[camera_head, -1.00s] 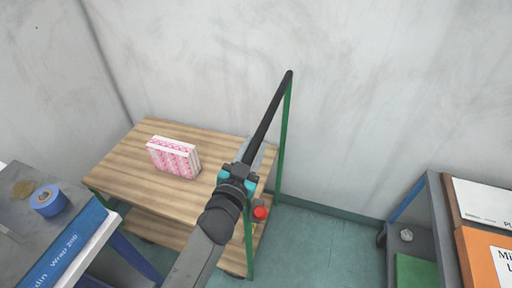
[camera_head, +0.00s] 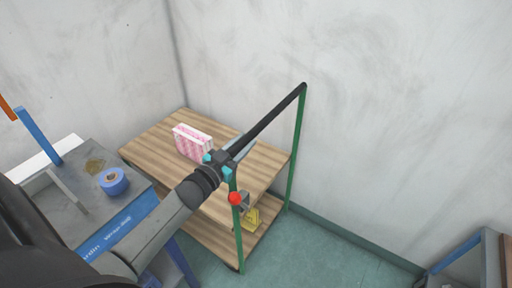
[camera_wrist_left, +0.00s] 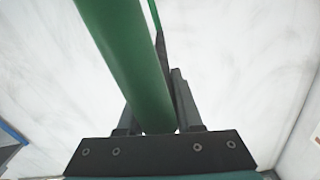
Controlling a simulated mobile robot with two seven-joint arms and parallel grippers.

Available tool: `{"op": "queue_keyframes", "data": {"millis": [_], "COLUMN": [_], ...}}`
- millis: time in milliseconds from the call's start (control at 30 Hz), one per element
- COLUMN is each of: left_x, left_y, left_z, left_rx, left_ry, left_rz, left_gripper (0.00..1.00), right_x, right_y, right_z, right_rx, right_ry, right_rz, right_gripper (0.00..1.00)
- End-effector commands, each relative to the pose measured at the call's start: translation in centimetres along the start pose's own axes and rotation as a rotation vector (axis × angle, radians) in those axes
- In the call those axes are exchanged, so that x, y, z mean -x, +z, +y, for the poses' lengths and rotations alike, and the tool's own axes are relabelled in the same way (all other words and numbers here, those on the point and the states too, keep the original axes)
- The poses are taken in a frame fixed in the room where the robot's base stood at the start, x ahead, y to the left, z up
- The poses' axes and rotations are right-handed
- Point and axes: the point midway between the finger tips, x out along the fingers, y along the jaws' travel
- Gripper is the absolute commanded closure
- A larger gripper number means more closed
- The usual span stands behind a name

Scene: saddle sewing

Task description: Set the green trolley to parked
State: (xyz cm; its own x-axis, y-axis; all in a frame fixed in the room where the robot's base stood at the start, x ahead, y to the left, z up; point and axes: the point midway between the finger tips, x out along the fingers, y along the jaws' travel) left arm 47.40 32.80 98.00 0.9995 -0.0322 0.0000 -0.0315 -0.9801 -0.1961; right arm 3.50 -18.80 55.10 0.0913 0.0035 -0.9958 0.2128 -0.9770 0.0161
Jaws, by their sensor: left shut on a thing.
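The green trolley has a wooden top (camera_head: 150,150), a wooden lower shelf (camera_head: 220,235), green posts (camera_head: 297,150) and a black handle bar (camera_head: 268,122) along its right end. My left gripper (camera_head: 227,160) is at the near end of this bar and is shut on the trolley frame. In the left wrist view, a green tube (camera_wrist_left: 130,50) runs between the fingers. A red knob (camera_head: 235,198) shows by the near post; its mounting is unclear. The trolley's feet are mostly hidden. My right gripper is out of view.
A pink and white box (camera_head: 191,143) stands on the trolley top. A yellow object (camera_head: 251,220) is on the lower shelf. A grey bench (camera_head: 75,172) with blue tape (camera_head: 112,181) is at left. Walls stand behind. Green floor (camera_head: 325,262) is clear right of the trolley.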

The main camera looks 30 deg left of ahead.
Motion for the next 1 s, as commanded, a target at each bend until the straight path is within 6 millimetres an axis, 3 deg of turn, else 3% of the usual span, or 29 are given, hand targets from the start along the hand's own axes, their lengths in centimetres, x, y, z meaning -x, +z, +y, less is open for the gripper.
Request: {"op": "queue_keyframes", "data": {"millis": [467, 500, 733, 1000], "left_x": [-0.06, -0.06, -0.04, 0.08], "left_y": [-0.02, -0.02, 0.05, 0.14], "left_z": [-0.98, -0.99, -0.83, -0.62], "left_rx": [-0.007, -0.008, -0.004, 0.000], "left_ry": [-0.003, -0.003, -0.002, 0.001], "left_rz": [0.003, 0.002, 0.001, 0.000], "left_gripper": [1.00, 0.63, 0.38, 0.38], "right_x": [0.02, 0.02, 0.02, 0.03], "right_y": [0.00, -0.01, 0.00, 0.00], "right_z": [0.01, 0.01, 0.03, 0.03], "right_rx": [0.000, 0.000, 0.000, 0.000], "right_ry": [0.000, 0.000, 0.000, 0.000], "right_rz": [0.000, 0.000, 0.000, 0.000], "right_gripper": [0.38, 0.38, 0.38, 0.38]}}
